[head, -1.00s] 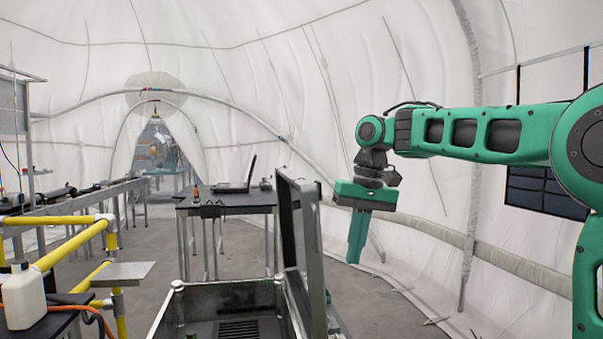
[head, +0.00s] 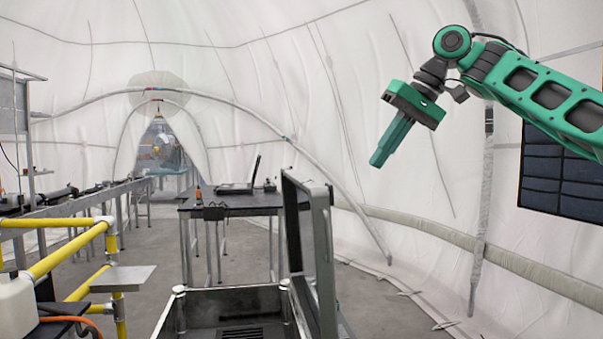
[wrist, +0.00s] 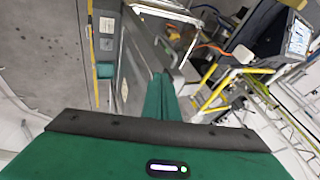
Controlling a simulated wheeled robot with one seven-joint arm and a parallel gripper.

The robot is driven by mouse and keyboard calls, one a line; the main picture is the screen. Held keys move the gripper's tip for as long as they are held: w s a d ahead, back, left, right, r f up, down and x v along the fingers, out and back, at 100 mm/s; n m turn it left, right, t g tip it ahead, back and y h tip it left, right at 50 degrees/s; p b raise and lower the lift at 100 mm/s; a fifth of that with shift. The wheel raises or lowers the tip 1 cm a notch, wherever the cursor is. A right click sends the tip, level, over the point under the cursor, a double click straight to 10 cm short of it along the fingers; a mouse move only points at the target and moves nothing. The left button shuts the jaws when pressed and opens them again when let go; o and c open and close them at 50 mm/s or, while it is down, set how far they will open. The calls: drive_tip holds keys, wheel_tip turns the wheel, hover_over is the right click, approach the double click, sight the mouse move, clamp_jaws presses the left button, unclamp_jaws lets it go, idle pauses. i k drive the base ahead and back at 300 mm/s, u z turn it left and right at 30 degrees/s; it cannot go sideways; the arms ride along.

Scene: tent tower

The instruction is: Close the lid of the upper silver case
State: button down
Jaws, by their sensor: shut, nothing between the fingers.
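The upper silver case (head: 222,297) stands open at the bottom middle of the head view. Its dark interior shows, and its lower part is cut off by the frame. Its lid (head: 325,262) stands nearly upright on the case's right side, with a silver frame and a dark inner face. My gripper (head: 379,161) is shut and empty, above and to the right of the lid, pointing down and left, apart from it. In the wrist view the shut green fingers (wrist: 160,95) show in front of the lid's grey outer face (wrist: 135,72).
Yellow railing (head: 70,250) with a small grey plate stands at the left, beside a white jug (head: 16,305). A dark table (head: 240,205) with an open laptop is behind the case. The white tent wall is at the right.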

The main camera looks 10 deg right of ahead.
sight(307, 202)
drive_tip(key=i, duration=1.3)
drive_tip(key=z, duration=0.05)
